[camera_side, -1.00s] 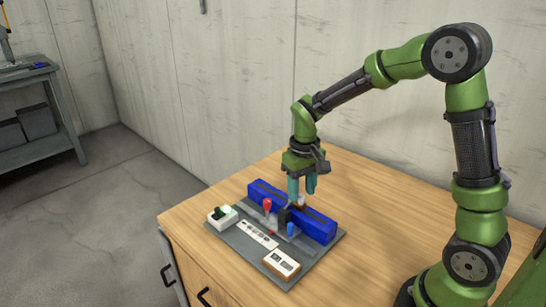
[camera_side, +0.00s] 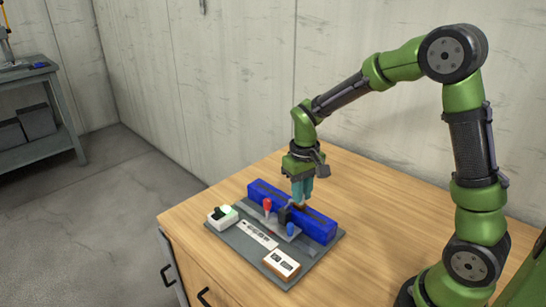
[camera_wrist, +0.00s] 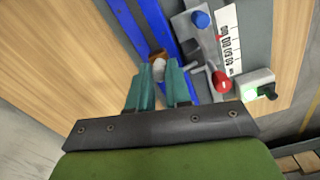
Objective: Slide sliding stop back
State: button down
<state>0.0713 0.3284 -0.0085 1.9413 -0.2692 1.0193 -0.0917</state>
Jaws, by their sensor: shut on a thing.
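The sliding stop, a small brown block with a white, rounded top (camera_wrist: 158,68), sits at the slot of the long blue rail (camera_side: 320,228). In the side view only a bit of its brown part (camera_side: 301,206) shows below my fingers. My gripper (camera_side: 302,198) points straight down over the rail, its teal fingers close together. In the wrist view my gripper (camera_wrist: 158,75) has one fingertip on each side of the white top and is shut on it. The fingers hide part of the stop's sides.
Beside the rail on the grey base plate (camera_side: 315,252) stand a red-knobbed lever (camera_side: 267,204), a blue knob (camera_side: 290,229), a black block (camera_side: 284,215), a white box with a green light (camera_side: 222,217) and a wood-edged display box (camera_side: 281,263). The wooden tabletop around the plate is clear.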

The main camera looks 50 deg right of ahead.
jog(key=s, duration=0.8)
jog(key=shift+s, duration=0.4)
jog(key=c, duration=1.1)
grip_release()
jog(key=shift+o, duration=0.2)
notch_tip(320, 180, up, 17)
jog(key=s+a+f+m+t+y, duration=0.1)
jog(key=s+a+t+y, duration=0.1)
jog(key=s+a+t, duration=0.3)
jog(key=shift+s+a+f+t, duration=0.35)
jog(key=shift+a+t, duration=0.3)
jog(key=shift+t, duration=0.45)
